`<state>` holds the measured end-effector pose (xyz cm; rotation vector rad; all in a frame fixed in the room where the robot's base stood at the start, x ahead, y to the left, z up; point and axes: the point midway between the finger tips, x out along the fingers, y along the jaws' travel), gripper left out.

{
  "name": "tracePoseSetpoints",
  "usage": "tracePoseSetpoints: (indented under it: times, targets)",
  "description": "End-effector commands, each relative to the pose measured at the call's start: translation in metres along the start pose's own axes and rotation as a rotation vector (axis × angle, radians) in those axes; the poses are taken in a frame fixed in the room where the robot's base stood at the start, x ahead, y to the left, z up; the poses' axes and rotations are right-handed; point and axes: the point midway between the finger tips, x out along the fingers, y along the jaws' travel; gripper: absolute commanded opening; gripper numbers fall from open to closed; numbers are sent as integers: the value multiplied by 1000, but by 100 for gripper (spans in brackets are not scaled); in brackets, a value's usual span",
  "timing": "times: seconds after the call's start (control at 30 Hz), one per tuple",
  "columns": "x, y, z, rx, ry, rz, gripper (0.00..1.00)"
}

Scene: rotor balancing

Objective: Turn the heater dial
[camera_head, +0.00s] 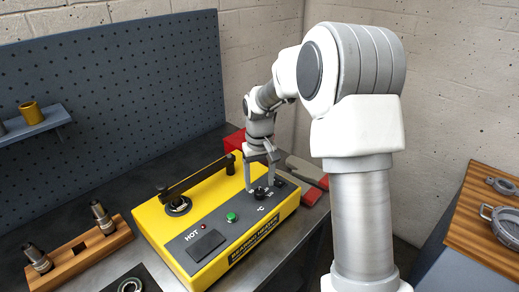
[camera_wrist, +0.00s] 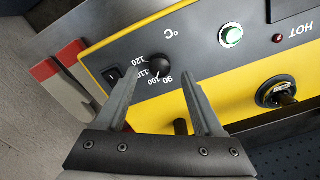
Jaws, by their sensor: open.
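The yellow bearing heater (camera_head: 166,228) stands on the workbench with a grey control panel. Its black dial (camera_head: 260,193) is at the panel's right end; in the wrist view the dial (camera_wrist: 160,66) sits beside a printed scale of 90, 100, 110 and 120. My gripper (camera_head: 262,188) is over the dial from above, fingers pointing down. In the wrist view my gripper (camera_wrist: 163,88) is open, with one finger on each side of the dial's area. The dial shows between the fingertips, a little beyond them; I cannot tell if they touch it.
A green button (camera_head: 231,217), a dark display (camera_head: 206,245) and a black rocker switch (camera_wrist: 114,77) share the panel. A black bar (camera_head: 197,179) lies across the heater. A wooden rack (camera_head: 80,257) holds tools at left. Red-and-grey items (camera_wrist: 57,82) lie beside the heater.

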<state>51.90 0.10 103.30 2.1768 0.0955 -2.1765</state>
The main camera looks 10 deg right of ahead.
Motion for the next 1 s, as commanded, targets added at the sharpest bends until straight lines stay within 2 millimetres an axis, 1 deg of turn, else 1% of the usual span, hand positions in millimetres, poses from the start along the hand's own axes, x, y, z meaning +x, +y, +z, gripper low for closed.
tracePoseSetpoints:
  times: [0.03, 0.3, 0.5, 0.6, 0.7, 1.0]
  targets:
    - [-15, 0, -1, 0, 6, 1, 69]
    - [-82, 0, -1, 1, 6, 1, 69]
    - [-120, 0, -1, -1, 4, 1, 69]
    - [-131, 0, -1, -1, 2, 1, 69]
    - [-137, 0, 0, -1, 1, 0, 69]
    - [-139, 0, 0, 0, 0, 0, 69]
